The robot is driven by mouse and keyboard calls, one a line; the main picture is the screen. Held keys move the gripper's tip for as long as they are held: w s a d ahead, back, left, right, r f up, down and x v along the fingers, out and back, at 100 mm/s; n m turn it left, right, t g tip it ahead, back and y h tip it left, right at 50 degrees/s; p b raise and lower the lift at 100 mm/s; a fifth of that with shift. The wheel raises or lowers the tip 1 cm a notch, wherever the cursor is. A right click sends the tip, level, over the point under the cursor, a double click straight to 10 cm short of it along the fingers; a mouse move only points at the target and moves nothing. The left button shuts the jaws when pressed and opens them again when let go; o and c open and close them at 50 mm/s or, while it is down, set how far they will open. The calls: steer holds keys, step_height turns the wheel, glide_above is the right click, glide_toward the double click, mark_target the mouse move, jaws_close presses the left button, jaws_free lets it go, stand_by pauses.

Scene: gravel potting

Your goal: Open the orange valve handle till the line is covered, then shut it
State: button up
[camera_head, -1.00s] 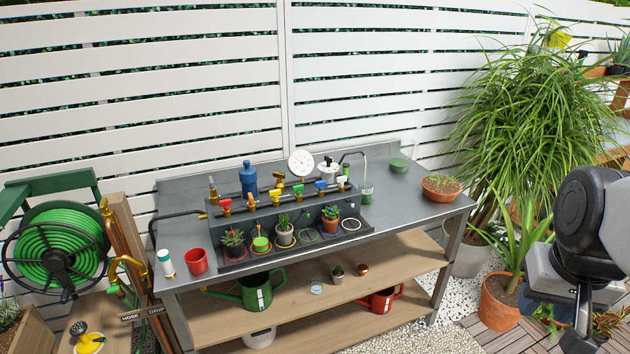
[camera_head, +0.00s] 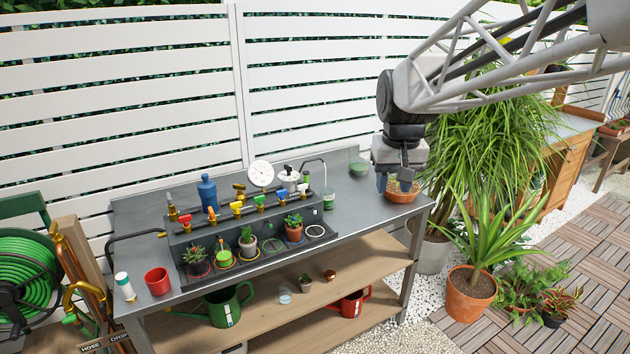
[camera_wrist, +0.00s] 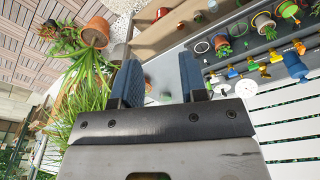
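A row of coloured valve handles runs along the pipe rack on the grey bench. The orange valve handle (camera_head: 211,212) seems to be second from the left, between a red handle (camera_head: 185,219) and a yellow one (camera_head: 237,207); orange and yellow look alike at this size. It also seems to show at the upper right of the wrist view (camera_wrist: 299,46). No line can be made out. My gripper (camera_wrist: 160,82) is open and empty, above the bench's right end, well right of the handles.
A shallow terracotta bowl (camera_head: 402,197) is just below my gripper in the head view. A blue bottle (camera_head: 207,193), white gauge (camera_head: 260,173) and bent spout pipe (camera_head: 313,161) rise behind the rack. A red cup (camera_head: 158,281) stands at front left. Leafy plants crowd the right.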

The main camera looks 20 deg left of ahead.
steer(key=w+a+f+n, duration=0.2)
steer(key=w+a, duration=0.6)
steer(key=a, duration=0.6)
steer(key=n+g, duration=0.2)
steer(key=n, duration=0.1)
glide_above(211, 209)
steer(key=f, duration=1.3)
steer(key=shift+d+f, duration=0.2)
steer(key=shift+f, duration=0.2)
steer(key=shift+a+f, duration=0.15)
steer(key=shift+a, duration=0.15)
steer(key=shift+f, duration=3.9)
steer(key=shift+c, duration=0.3)
jaws_close()
